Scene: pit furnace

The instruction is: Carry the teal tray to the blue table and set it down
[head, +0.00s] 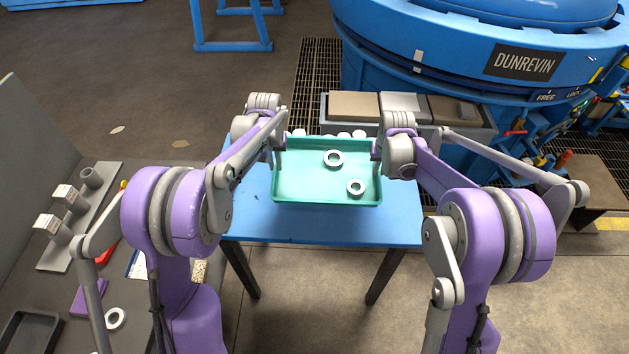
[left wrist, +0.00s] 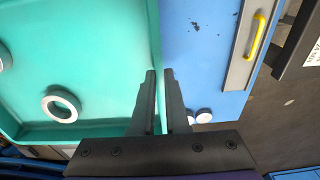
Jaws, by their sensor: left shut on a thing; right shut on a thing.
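The teal tray (head: 318,190) is level over the blue table (head: 250,218), with two pale grey rings (head: 334,159) (head: 356,187) inside it. I cannot tell whether its base touches the tabletop. My left gripper (head: 279,150) is shut on the tray's left rim. My right gripper (head: 376,153) is shut on its right rim. In the left wrist view, the left gripper's fingers (left wrist: 160,73) straddle the rim of the tray (left wrist: 95,60); the blue tabletop (left wrist: 195,60) lies beside it.
Several white round pieces (head: 344,134) show behind the tray. A grey rack with blocks (head: 353,106) stands behind the table, before the large blue furnace (head: 480,65). A grey bench (head: 130,310) with loose parts is at left. Bare tabletop shows left and in front of the tray.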

